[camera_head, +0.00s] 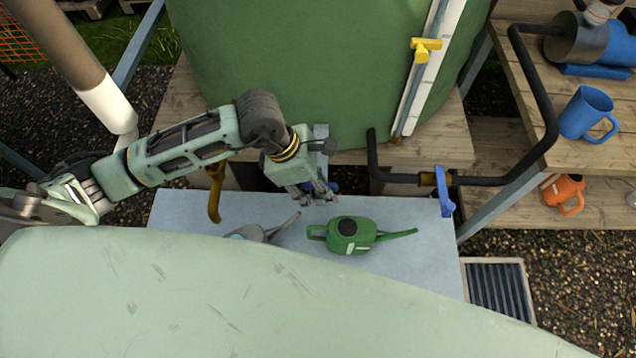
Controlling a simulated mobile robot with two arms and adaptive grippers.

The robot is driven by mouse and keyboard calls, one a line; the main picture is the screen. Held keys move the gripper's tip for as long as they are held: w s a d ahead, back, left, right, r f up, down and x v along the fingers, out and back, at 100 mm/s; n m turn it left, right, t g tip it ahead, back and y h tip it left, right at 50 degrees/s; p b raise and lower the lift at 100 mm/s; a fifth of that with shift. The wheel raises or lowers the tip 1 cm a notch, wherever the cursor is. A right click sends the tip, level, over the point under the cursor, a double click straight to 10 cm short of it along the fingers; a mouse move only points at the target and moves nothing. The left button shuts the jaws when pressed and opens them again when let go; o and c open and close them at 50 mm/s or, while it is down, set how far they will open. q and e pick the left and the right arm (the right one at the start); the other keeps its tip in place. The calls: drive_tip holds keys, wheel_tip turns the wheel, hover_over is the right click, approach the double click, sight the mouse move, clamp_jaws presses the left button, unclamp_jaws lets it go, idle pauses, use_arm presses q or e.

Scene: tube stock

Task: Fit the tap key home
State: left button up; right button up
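My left gripper (319,193) reaches in from the left and points down at the front of the green tank (300,60). A small blue piece (334,186) shows right behind its fingers, mostly hidden. It may be the tap key, but I cannot tell whether it is held or merely behind the fingers. An ochre spout or tap part (215,192) hangs to the left of the gripper. A blue lever (444,192) sits on a brass fitting of the black pipe at the right. My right gripper is out of view.
The black pipe (545,110) bends along the right. A blue jug (587,113) stands on the wooden shelf, with an orange jug (564,192) lower down.

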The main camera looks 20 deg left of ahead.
use_arm(q)
drive_tip(key=shift+r, duration=0.35)
drive_tip(key=v, duration=1.1)
drive_tip(key=shift+a, duration=0.2)
drive_tip(key=shift+s+r, duration=0.1)
drive_tip(key=shift+s, duration=0.05)
